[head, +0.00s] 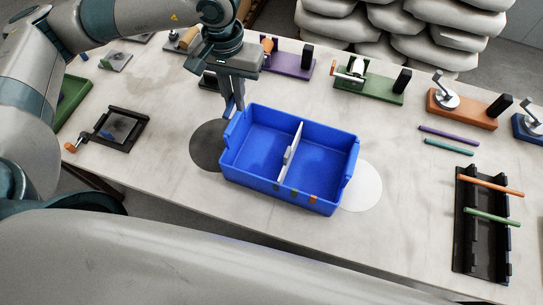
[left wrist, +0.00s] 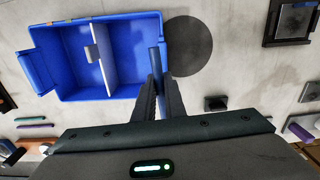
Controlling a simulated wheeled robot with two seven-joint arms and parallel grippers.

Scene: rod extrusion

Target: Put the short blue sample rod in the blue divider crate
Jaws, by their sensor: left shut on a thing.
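The blue divider crate (head: 325,205) stands mid-table, split by a white divider into two compartments that look empty. It also shows in the left wrist view (left wrist: 62,97) at the upper left. My left gripper (head: 234,105) points down at the crate's left end in the head view. In the left wrist view my left gripper (left wrist: 157,90) is shut on the short blue sample rod (left wrist: 156,58), which sticks out past the fingertips beside the crate's end wall. The rod is hard to make out in the head view. My right gripper is not in view.
A dark disc (head: 208,145) and a white disc (head: 363,190) lie at the crate's ends. A black rack (head: 480,245) holds orange and green rods at the right; purple (head: 448,135) and teal (head: 449,147) rods lie behind it. Fixtures line the back edge.

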